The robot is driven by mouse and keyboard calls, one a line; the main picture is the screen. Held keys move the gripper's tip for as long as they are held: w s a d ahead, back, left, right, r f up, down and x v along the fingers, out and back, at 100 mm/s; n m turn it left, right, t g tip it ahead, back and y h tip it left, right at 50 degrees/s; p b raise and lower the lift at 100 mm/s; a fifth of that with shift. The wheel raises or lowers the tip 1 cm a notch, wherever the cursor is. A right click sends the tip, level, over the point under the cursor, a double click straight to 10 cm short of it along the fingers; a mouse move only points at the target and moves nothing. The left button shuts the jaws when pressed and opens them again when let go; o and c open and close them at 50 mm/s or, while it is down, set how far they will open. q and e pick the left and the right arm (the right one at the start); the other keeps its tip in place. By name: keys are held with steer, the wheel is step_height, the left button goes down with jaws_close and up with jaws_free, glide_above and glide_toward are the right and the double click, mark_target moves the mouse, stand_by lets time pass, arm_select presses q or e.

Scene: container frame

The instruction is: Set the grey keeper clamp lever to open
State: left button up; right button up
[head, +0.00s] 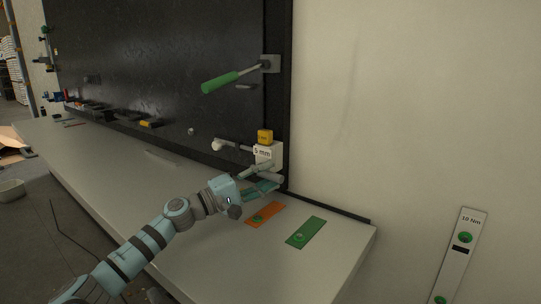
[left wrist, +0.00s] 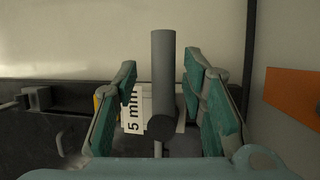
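A grey bar (left wrist: 163,75), apparently the keeper clamp lever, stands between the teal fingers of my left gripper (left wrist: 160,75) in the left wrist view. Its round dark end faces the camera. Gaps show on both sides, so the fingers are open around it and not pressed on it. In the head view my left gripper (head: 262,184) is at the grey bar (head: 270,177), just below the white block (head: 264,153) marked "5 mm". The fingers partly hide the bar there. My right gripper is not in view.
A yellow block (head: 265,137) sits on the white block. A green-handled lever (head: 220,81) sticks out from the dark panel (head: 180,60) above. An orange plate (head: 264,214) and a green plate (head: 306,232) lie on the bench (head: 345,245). The bench's front half is mostly clear.

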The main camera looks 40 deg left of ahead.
arm_select(q)
steer(key=shift+w+d+r+p, duration=0.2)
steer(key=shift+w+d+p, duration=0.15)
steer(key=shift+w, duration=0.3)
steer(key=shift+w+f, duration=0.15)
steer(key=shift+f, duration=0.05)
jaws_close()
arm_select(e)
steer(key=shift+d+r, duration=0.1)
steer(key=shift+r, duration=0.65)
